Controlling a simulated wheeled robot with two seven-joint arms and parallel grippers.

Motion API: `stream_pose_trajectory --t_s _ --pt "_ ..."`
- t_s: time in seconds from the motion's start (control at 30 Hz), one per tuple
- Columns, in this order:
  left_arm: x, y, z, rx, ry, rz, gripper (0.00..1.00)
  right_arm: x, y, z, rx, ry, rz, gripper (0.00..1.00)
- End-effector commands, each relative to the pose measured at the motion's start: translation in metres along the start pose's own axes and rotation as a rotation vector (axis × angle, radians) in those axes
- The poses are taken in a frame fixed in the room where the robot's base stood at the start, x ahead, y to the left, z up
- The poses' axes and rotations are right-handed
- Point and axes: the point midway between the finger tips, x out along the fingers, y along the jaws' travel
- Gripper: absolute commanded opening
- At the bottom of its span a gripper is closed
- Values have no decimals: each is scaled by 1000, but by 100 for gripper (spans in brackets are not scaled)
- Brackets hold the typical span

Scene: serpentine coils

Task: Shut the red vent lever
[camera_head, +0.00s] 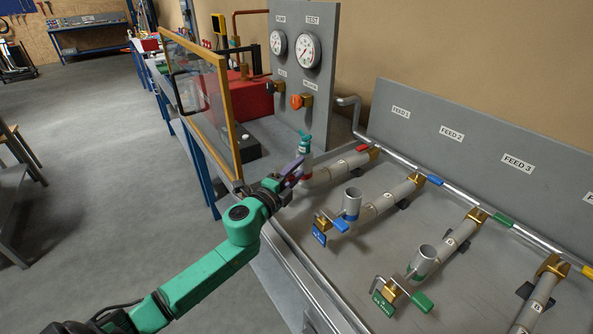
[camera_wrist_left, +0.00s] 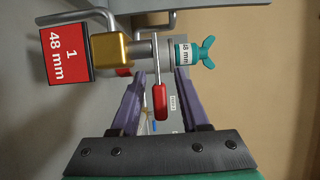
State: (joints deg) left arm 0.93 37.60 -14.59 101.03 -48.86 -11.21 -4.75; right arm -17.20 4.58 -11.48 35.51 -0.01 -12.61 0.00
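In the left wrist view a red lever (camera_wrist_left: 160,103) on a thin metal stem points toward my left gripper (camera_wrist_left: 158,80). My gripper is open, with one purple finger on each side of the lever; I see gaps to both fingers. The lever lies crosswise to a short pipe between a brass valve body (camera_wrist_left: 110,50) and a teal wing plug (camera_wrist_left: 207,52). A red tag (camera_wrist_left: 66,54) reads "1 48 mm". In the head view my left gripper (camera_head: 290,172) is beside the first coil, and hides the lever. The teal plug (camera_head: 304,142) stands upright there. My right gripper is not in view.
A wood-framed clear panel (camera_head: 212,95) stands left of the gauge board (camera_head: 303,65). A red feed lever (camera_head: 362,149) is farther along the first coil. Blue-tagged (camera_head: 319,233) and green-tagged (camera_head: 384,301) coils lie to the right on the bench.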

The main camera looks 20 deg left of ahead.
Motion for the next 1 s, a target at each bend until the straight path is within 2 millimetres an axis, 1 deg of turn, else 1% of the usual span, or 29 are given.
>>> stream_pose_trajectory --t_s 0.17,0.27,0.37,0.8,0.9,1.0 --pt "-2 1 0 0 0 0 45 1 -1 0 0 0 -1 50" --pt "-10 2 0 0 1 2 45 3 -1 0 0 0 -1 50" --pt "-26 4 0 1 2 3 45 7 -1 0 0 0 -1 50" --pt "-109 5 0 -3 1 4 45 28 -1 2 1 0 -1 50" --pt "-126 4 0 -4 0 3 45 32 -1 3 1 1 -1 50" --pt "-138 3 0 -3 0 2 45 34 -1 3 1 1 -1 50"
